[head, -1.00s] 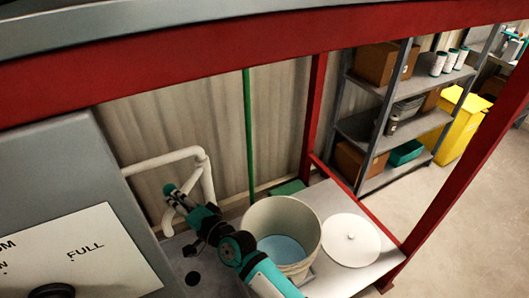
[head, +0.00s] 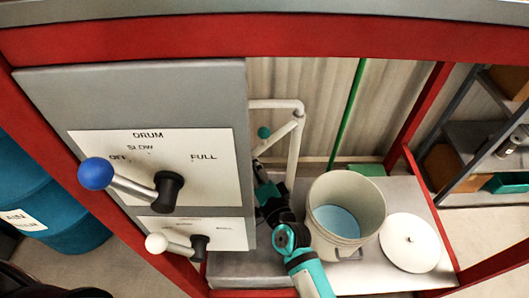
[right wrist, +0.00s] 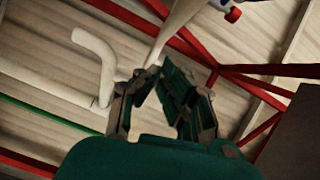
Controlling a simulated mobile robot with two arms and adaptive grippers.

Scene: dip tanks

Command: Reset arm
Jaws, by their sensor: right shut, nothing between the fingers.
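My right arm (head: 290,238) rises from the bottom of the head view, left of a white bucket (head: 318,240) with pale blue contents. Its far end goes up beside the grey control panel (head: 215,92), which partly hides the gripper there. In the right wrist view my right gripper (right wrist: 158,72) points upward, its fingers drawn together with nothing between them. A bent white pipe (right wrist: 97,60) shows just beyond the fingers. My left gripper is not in view.
The panel carries a blue-knobbed lever (head: 96,174) and a white-knobbed lever (head: 157,243). A round white lid (head: 410,250) lies right of the bucket on the grey bench (head: 400,192). Red frame posts (head: 417,112) surround it. A blue drum (head: 40,205) stands at left.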

